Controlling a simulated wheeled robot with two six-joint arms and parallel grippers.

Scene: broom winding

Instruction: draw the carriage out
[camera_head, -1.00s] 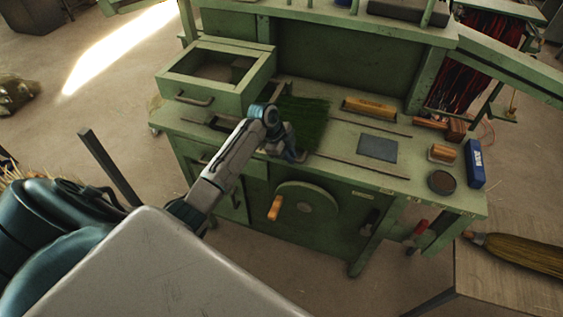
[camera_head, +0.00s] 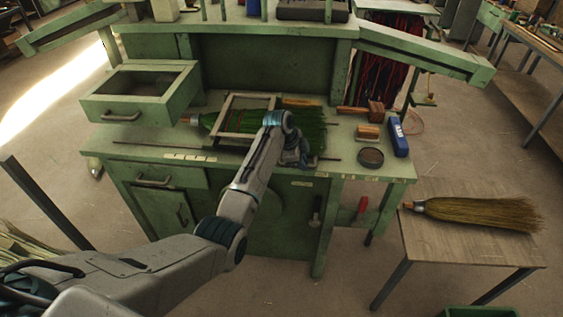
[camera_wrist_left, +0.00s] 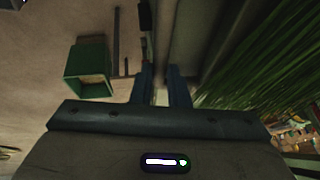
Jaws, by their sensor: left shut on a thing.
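The carriage (camera_head: 226,112) is a pale wooden frame lying on the green bench top, right of the box-like housing (camera_head: 120,108). A green-bristled broom (camera_head: 210,120) lies in it, its bristles (camera_head: 312,128) reaching right past the frame. My left gripper (camera_head: 302,160) is at the bench's front edge, beside the bristles. In the left wrist view, the left gripper (camera_wrist_left: 162,88) is shut on a narrow pale bar, which looks like part of the carriage; bristles (camera_wrist_left: 270,70) fan out at right. The arm hides part of the carriage's front side. My right gripper is not in view.
On the bench's right lie a wooden mallet (camera_head: 375,110), a wooden block (camera_head: 368,131), a dark round tin (camera_head: 370,157) and a blue box (camera_head: 398,137). A finished broom (camera_head: 480,212) lies on a side table (camera_head: 430,240). A green crate (camera_wrist_left: 88,68) stands on the floor.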

